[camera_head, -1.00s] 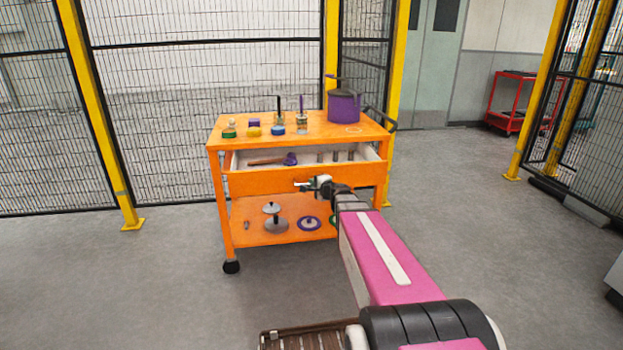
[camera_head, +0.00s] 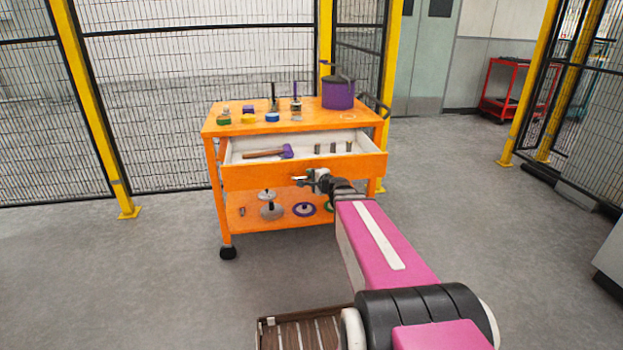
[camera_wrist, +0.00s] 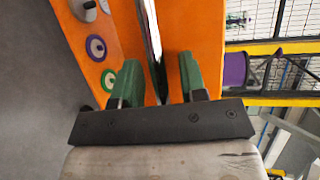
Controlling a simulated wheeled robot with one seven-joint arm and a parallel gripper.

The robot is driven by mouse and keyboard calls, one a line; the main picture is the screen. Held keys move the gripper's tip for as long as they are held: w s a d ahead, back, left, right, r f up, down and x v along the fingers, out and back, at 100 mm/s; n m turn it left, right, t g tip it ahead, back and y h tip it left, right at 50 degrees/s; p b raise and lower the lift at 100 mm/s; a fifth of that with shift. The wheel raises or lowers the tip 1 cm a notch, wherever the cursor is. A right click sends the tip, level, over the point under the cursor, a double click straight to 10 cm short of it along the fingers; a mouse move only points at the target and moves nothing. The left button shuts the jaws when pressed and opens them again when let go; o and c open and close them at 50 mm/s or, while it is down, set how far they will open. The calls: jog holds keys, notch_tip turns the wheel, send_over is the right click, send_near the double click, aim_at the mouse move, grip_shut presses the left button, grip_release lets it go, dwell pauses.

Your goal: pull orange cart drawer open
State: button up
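The orange cart (camera_head: 212,165) stands ahead of me with its drawer (camera_head: 300,174) part way out. The drawer has a white inside, and holds a hammer (camera_head: 266,154) and several small grey cylinders (camera_head: 333,148). My gripper (camera_head: 312,179) is at the drawer front. In the wrist view, the metal drawer handle (camera_wrist: 154,40) runs between the green fingers of my gripper (camera_wrist: 158,75), one on each side. The handle moves out together with my gripper, though the contact at the fingers is hard to see.
On the cart top stand a purple pot (camera_head: 339,94), bottles and small coloured items. The lower shelf (camera_head: 240,213) holds discs. Mesh fencing (camera_head: 200,90) with yellow posts stands behind the cart. A red cart (camera_head: 503,92) is far right. The grey floor (camera_head: 170,260) before the cart is clear.

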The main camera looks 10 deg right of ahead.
jog(key=v, duration=1)
jog(key=shift+s+d, duration=0.2)
jog(key=shift+s, duration=0.2)
jog(key=s+a+f+n+g, duration=0.5)
jog(key=a+f+n+g, duration=0.3)
jog(key=f+n, duration=0.1)
jog(key=s+d+f+n+g+h, duration=0.3)
jog(key=s+f+n+g+h, duration=0.2)
jog(key=s+f, duration=0.3)
jog(key=shift+s+g+h, duration=0.3)
jog(key=shift+g+h, duration=0.3)
jog(key=shift+g, duration=0.2)
